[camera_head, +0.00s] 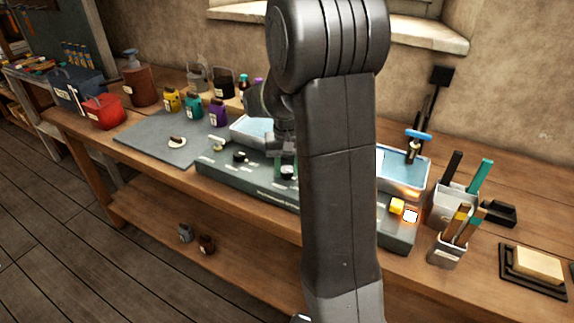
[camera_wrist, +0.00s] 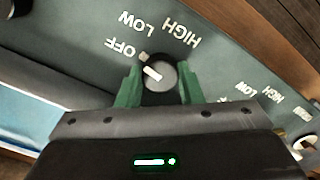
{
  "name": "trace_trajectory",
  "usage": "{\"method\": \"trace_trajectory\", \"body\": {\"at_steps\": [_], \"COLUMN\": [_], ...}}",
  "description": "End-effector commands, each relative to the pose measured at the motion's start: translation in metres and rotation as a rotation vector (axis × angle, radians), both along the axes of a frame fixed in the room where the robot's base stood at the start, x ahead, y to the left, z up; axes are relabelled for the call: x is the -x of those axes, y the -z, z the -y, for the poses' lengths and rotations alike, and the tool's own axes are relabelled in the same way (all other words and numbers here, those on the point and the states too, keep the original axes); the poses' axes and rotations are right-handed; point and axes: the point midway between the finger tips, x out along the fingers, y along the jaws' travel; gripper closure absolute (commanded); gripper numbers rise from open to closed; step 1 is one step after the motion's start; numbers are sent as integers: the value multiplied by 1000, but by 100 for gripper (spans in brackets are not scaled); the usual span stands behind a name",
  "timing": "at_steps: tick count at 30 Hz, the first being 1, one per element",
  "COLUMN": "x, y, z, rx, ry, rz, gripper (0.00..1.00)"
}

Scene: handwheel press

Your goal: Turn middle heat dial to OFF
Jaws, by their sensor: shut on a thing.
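The green-grey panel (camera_wrist: 215,75) shows upside-down OFF, LOW and HIGH lettering beside a round dark dial (camera_wrist: 164,67) in the wrist view. The dial's white pointer mark points up-left, toward the OFF label (camera_wrist: 122,47). My gripper (camera_wrist: 160,86) is shut on this dial, with a green finger on each side. In the head view my gripper (camera_head: 286,157) is over the panel (camera_head: 222,170), and the gripped dial (camera_head: 288,173) shows below it. Another dark dial (camera_head: 240,157) stands to its left. My arm hides the panel's middle right.
Two blue-lined trays (camera_head: 252,131) (camera_head: 405,165) stand behind the panel. Tool holders (camera_head: 447,250) and a soap-like block (camera_head: 538,265) stand farther right. A grey mat (camera_head: 150,133) lies left, with bottles behind it.

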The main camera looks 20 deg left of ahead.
Motion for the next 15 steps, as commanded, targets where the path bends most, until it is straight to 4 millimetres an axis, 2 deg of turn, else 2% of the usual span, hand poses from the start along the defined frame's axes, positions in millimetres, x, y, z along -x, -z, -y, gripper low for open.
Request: {"method": "trace_trajectory", "body": {"at_steps": [6, 15], "x": [0, 0], "y": [-1, -1], "z": [0, 0], "rx": [-1, -1], "ry": [-115, -184], "rz": [1, 2], "gripper": [89, 89]}}
